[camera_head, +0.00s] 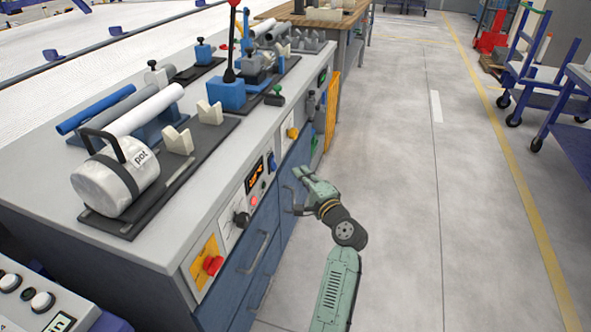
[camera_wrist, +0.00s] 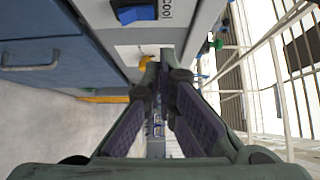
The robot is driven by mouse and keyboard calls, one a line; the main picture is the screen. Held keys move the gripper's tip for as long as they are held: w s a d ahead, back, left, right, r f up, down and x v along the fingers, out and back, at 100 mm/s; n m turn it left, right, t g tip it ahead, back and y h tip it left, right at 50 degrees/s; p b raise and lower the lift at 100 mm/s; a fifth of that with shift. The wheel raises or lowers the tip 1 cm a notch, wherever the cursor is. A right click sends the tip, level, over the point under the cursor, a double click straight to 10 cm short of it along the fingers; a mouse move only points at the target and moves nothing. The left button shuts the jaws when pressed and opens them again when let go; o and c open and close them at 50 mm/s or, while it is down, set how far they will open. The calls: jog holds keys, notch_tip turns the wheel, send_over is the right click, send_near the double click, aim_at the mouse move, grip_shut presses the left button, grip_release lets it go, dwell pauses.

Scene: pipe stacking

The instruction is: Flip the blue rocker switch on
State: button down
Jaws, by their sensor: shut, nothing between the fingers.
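The blue rocker switch (camera_wrist: 135,12) is at the top edge of the wrist view, set in a light panel beside the label "Cool". Part of it is cut off by the frame, so I cannot tell its on or off position. My gripper (camera_wrist: 165,66) is shut and empty, with its fingertips below and right of the switch in that view, apart from it. In the head view my gripper (camera_head: 303,182) is beside the front face of the grey workbench (camera_head: 190,215), near its control panels.
A red knob on a yellow plate (camera_head: 212,264), a black dial (camera_head: 241,218) and an orange display (camera_head: 255,176) line the bench front. Drawer handles (camera_head: 258,252) stick out below. Pipes and a white canister (camera_head: 115,180) lie on top.

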jog(key=shift+r+v, duration=0.2)
jog(key=shift+v, duration=0.9)
jog(key=shift+r+v, duration=0.25)
jog(key=shift+v, duration=0.85)
